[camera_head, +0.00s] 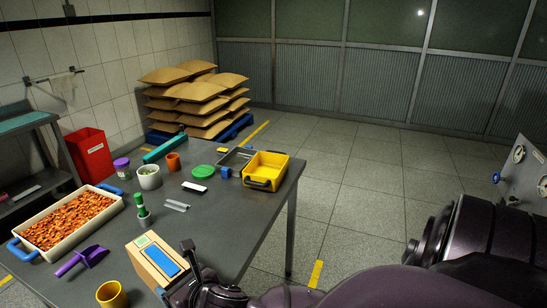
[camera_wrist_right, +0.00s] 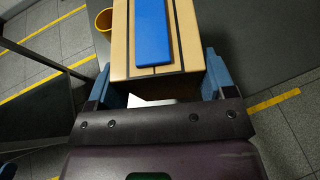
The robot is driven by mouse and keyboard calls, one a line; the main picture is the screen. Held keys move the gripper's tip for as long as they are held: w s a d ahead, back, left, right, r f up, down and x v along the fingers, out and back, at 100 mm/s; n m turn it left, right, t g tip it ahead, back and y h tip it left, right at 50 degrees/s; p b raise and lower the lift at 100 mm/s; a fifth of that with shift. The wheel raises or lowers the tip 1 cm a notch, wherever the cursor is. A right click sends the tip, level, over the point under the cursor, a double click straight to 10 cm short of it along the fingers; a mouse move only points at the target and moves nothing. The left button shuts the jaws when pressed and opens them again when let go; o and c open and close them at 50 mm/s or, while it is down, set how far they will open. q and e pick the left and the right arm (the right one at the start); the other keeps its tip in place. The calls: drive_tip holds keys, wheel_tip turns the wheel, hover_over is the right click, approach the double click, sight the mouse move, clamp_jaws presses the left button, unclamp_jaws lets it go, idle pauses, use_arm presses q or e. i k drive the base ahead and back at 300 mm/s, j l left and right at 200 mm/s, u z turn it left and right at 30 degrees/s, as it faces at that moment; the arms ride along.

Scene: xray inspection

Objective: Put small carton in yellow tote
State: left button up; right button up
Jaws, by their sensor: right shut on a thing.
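The small carton (camera_head: 155,262) is a tan box with dark stripes, a blue panel and a green patch, near the front of the grey table. My right gripper (camera_head: 174,270) is shut on it. In the right wrist view the carton (camera_wrist_right: 180,40) sits between the blue fingers of my right gripper (camera_wrist_right: 160,82). I cannot tell whether the carton touches the table. The yellow tote (camera_head: 279,160) stands at the table's far right corner, apart from the carton, with a dark handle at its front. My left gripper is not in view.
A white tray (camera_head: 112,211) of orange-brown pieces, a purple scoop (camera_head: 82,260) and a yellow cup (camera_head: 112,294) lie left of the carton. A green-and-white bottle (camera_head: 143,208), a white cup (camera_head: 149,177) and a green lid (camera_head: 203,172) stand farther back. The table's (camera_head: 225,215) right middle is clear.

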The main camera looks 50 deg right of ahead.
sight(267, 170)
drive_tip(key=k+z, duration=0.35)
drive_tip(key=l+z, duration=0.1)
drive_tip(key=z, duration=1.95)
drive_tip(key=i+z, duration=0.3)
drive_tip(key=i, duration=0.35)
drive_tip(key=i+j+u, duration=0.1)
drive_tip(key=i, duration=0.8)
drive_tip(key=i+u, duration=0.1)
drive_tip(key=i, duration=0.8)
drive_tip(key=i+u, duration=0.1)
drive_tip(key=i, duration=0.8)
drive_tip(key=i+l+u, duration=0.1)
drive_tip(key=i, duration=0.85)
drive_tip(key=l, duration=0.1)
